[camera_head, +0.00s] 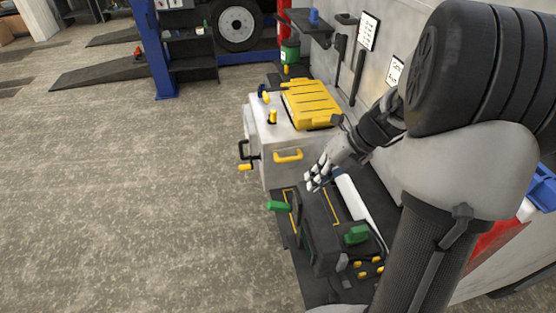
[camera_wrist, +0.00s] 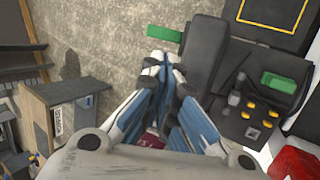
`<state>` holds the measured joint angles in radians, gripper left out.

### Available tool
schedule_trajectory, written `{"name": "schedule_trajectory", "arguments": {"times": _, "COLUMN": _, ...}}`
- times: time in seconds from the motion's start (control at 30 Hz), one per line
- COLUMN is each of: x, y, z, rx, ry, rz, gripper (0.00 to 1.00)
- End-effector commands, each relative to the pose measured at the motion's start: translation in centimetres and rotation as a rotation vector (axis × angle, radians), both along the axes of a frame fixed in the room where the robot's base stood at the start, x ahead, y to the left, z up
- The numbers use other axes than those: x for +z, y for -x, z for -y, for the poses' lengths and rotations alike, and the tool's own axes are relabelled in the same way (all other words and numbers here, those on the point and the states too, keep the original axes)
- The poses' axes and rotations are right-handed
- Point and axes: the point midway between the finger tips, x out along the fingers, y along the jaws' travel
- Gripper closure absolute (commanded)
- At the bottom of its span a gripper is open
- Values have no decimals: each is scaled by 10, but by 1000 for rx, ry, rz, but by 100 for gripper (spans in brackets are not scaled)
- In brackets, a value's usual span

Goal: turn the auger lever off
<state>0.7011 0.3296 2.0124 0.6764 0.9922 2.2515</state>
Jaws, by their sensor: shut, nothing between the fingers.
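Two green-handled levers stand on a dark control unit (camera_head: 317,225). One green handle (camera_head: 278,206) sticks out on its left side, and the other green handle (camera_head: 356,234) is at its right. In the wrist view they show as a green bar (camera_wrist: 164,33) above my fingertips and a green block (camera_wrist: 279,82) to the right. I cannot tell which lever is the auger lever, as no label is readable. My gripper (camera_head: 314,182) is shut and empty, above the far end of the unit. In the wrist view its fingertips (camera_wrist: 163,62) are together, close below the green bar; contact is unclear.
A grey cabinet (camera_head: 279,177) with yellow handles and a yellow ribbed lid (camera_head: 311,103) stands just beyond. Small yellow knobs (camera_head: 362,263) sit at the unit's near end. A wall runs along the right. The floor at left is clear.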

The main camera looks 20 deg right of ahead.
Motion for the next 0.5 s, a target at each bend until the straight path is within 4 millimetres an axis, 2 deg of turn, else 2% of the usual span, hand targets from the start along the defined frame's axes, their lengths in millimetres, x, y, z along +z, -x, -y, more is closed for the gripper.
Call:
{"name": "schedule_trajectory", "arguments": {"times": 0.17, "x": -18, "y": -5, "z": -8, "rx": -8, "ry": -8, "rz": -8, "gripper": 100}}
{"name": "schedule_trajectory", "arguments": {"times": 0.5, "x": -80, "y": -25, "z": -41, "rx": -4, "ry": -6, "rz": -8, "gripper": 100}}
